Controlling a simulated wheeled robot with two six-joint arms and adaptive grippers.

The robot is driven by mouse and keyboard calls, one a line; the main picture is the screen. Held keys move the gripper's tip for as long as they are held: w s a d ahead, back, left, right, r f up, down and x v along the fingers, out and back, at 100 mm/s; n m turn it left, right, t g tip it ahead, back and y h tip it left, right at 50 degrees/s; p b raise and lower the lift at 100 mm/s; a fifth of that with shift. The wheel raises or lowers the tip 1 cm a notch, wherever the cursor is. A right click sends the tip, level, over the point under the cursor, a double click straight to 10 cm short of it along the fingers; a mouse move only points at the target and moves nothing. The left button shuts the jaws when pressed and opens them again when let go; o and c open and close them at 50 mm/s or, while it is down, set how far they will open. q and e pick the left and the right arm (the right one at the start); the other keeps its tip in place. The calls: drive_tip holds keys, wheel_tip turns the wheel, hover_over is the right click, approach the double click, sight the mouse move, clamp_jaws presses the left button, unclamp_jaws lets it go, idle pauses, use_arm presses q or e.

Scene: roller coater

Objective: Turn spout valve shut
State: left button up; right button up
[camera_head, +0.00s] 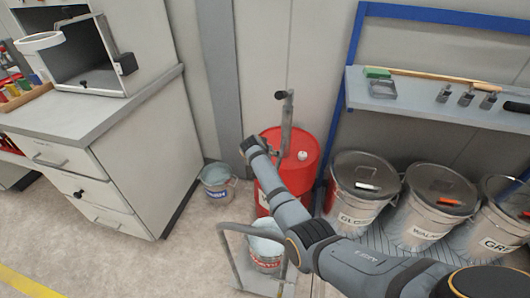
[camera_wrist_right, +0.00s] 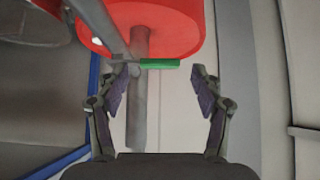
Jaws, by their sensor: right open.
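The red drum (camera_head: 305,150) stands upright by the wall, with a grey pipe (camera_head: 287,118) rising from its top. In the right wrist view the drum (camera_wrist_right: 180,28) is at the top, with a grey post (camera_wrist_right: 138,105) running down. A small green valve handle (camera_wrist_right: 158,63) lies crosswise on the post. My right gripper (camera_wrist_right: 165,72) is open and empty, with the handle between or just beyond its fingertips; I cannot tell whether they touch. In the head view my right arm reaches the drum's left side, and its gripper (camera_head: 250,145) hides the valve. My left gripper is out of view.
A trolley (camera_head: 234,262) carrying a bucket (camera_head: 265,246) stands in front of the drum. Another bucket (camera_head: 217,183) is beside the cabinet (camera_head: 140,150). Several labelled, lidded buckets (camera_head: 362,185) stand at right, below a blue-framed shelf (camera_head: 430,102). Floor at left front is clear.

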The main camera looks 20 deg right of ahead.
drive_tip(key=v, duration=0.7)
drive_tip(key=shift+s, duration=0.1)
